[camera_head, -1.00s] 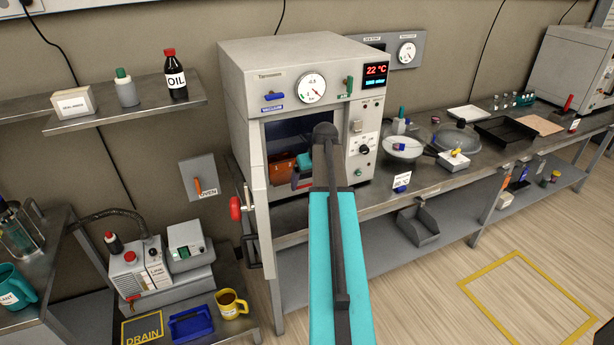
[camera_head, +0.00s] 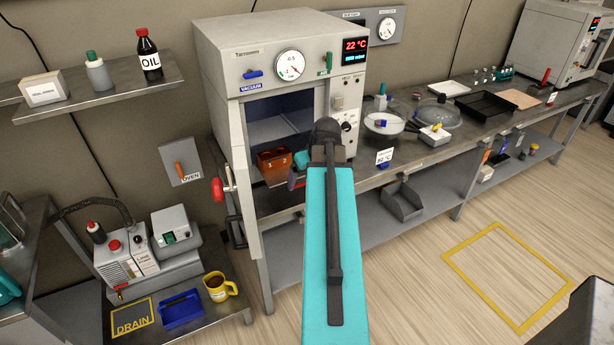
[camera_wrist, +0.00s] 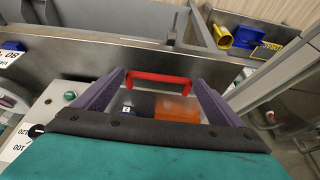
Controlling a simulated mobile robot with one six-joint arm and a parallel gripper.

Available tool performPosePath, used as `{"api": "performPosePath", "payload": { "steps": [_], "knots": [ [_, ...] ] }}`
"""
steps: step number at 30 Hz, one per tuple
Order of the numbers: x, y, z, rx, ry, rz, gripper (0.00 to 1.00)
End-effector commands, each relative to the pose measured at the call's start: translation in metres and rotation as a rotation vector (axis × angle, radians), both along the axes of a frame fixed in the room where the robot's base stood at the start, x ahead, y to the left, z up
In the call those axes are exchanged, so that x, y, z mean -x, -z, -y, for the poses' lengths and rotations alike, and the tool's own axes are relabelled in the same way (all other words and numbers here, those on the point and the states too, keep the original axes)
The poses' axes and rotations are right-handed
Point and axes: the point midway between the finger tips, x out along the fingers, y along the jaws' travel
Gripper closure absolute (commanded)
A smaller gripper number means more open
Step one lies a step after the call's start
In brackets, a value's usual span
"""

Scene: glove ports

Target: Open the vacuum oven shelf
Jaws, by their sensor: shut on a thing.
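The vacuum oven (camera_head: 270,45) stands on the bench, its door (camera_head: 243,180) swung open to the left with a red knob (camera_head: 222,188) on it. Inside, a grey upper shelf (camera_head: 270,130) shows, and an orange-brown container (camera_head: 275,165) sits below it. My gripper (camera_head: 297,178) is at the lower front of the opening, and my arm hides part of it. In the wrist view, a red bar handle (camera_wrist: 158,80) lies between the purple fingers of my gripper (camera_wrist: 158,84), which is shut on it.
A steel bench (camera_head: 465,125) with a pan, glass dome and black tray runs right. A pump (camera_head: 125,262), blue tray (camera_head: 181,309) and yellow mug (camera_head: 219,288) are at lower left.

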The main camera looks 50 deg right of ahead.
Motion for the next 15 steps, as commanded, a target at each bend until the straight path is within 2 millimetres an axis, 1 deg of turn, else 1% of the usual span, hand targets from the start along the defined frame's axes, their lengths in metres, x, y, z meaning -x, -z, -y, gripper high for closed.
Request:
{"api": "performPosePath", "payload": {
  "steps": [8, 9, 10, 15],
  "knots": [
    [0.0001, -0.0001, -0.0004, -0.001, -0.001, -0.001, 0.50],
    [0.0000, -0.0001, -0.0003, -0.001, -0.001, -0.001, 0.03],
    [0.0000, -0.0001, -0.0003, -0.001, -0.001, -0.001, 0.00],
    [-0.0003, -0.0002, -0.0003, -0.001, -0.001, 0.000, 0.00]
  ]
}}
